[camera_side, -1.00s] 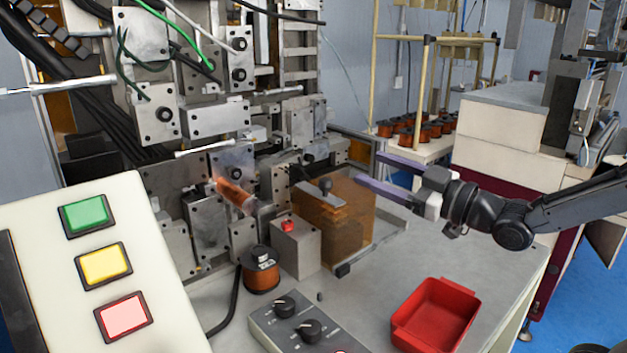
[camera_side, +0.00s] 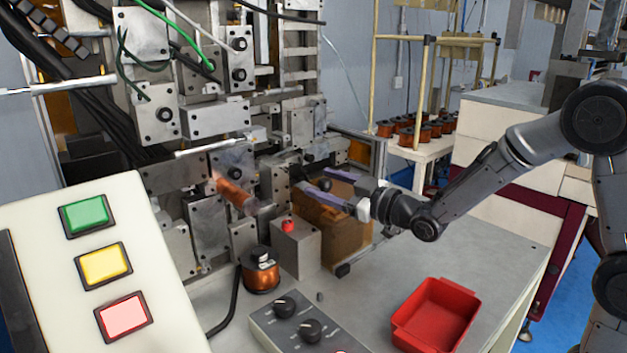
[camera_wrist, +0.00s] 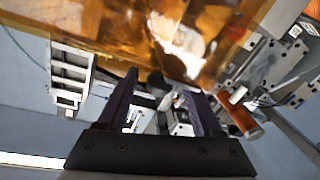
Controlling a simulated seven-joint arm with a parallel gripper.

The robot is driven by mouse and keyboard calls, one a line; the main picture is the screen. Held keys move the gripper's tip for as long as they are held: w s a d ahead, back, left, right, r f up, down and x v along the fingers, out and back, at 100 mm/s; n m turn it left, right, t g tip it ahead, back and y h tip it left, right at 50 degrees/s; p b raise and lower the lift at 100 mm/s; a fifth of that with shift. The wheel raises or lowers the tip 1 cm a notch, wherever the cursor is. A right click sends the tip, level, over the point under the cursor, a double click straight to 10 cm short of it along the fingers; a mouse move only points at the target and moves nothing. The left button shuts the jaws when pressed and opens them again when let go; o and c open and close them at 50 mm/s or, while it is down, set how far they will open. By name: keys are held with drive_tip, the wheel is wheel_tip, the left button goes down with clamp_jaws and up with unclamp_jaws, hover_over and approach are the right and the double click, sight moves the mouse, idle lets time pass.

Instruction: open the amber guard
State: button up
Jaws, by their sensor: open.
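The amber guard (camera_side: 345,232) is a see-through orange box on the bench in front of the machine, beside the grey block with the red button. It looks closed. A dark round knob (camera_side: 324,184) shows at its upper edge. My gripper (camera_side: 316,184) is open, its two purple fingers reaching left over the guard's top, close to the knob. In the wrist view the amber guard (camera_wrist: 120,35) fills the upper part, and the fingers of my gripper (camera_wrist: 165,90) stand apart below it. Whether a finger touches the knob cannot be told.
A grey block with a red button (camera_side: 293,245) and a copper coil (camera_side: 261,270) stand left of the guard. A dial box (camera_side: 300,320) and a red tray (camera_side: 434,318) are in front. The bench right of the guard is clear.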

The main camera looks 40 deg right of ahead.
sight(314, 180)
drive_tip(key=shift+w+a, duration=0.15)
drive_tip(key=shift+w, duration=0.7)
drive_tip(key=shift+w+a, duration=0.1)
drive_tip(key=shift+w, duration=0.75)
clamp_jaws()
